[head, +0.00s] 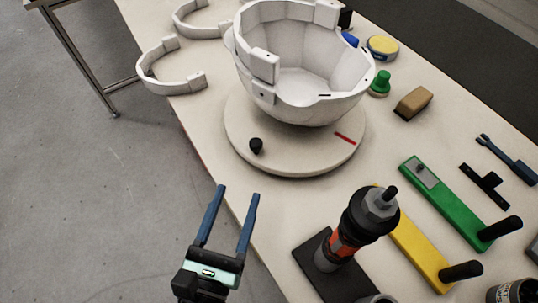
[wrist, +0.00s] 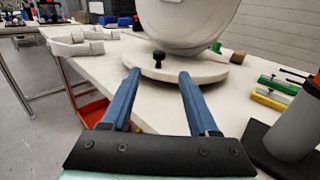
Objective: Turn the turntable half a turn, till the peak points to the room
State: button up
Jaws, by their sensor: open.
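The round cream turntable (head: 240,140) lies on the bench, with a black knob (head: 256,146) standing near its front left rim and a red mark on its front right top. A white helmet shell (head: 300,75) sits on it, open side up; I cannot tell which way its peak points. In the wrist view the turntable (wrist: 205,72) and the knob (wrist: 158,58) are straight ahead, with the knob between my fingers in the picture but beyond their tips. My gripper (head: 234,192) is open and empty, off the bench's front edge and apart from the knob. It also shows in the wrist view (wrist: 158,75).
Two white curved bands (head: 170,70) lie left of the turntable. A grey and orange cylindrical tool (head: 348,235) stands on a dark base at the front right. Green (head: 450,205) and yellow (head: 420,245) bars lie beyond it.

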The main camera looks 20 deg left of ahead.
aim_at(254, 147)
jog(key=w+p, duration=0.1)
jog(key=w, duration=0.3)
jog(key=w+p, duration=0.1)
jog(key=w, duration=0.3)
jog(key=w+a+p, duration=0.1)
jog(key=w, duration=0.4)
jog(key=shift+a, duration=0.1)
jog(key=shift+s, duration=0.1)
jog(key=shift+c, duration=0.2)
grip_shut()
dwell(0.8)
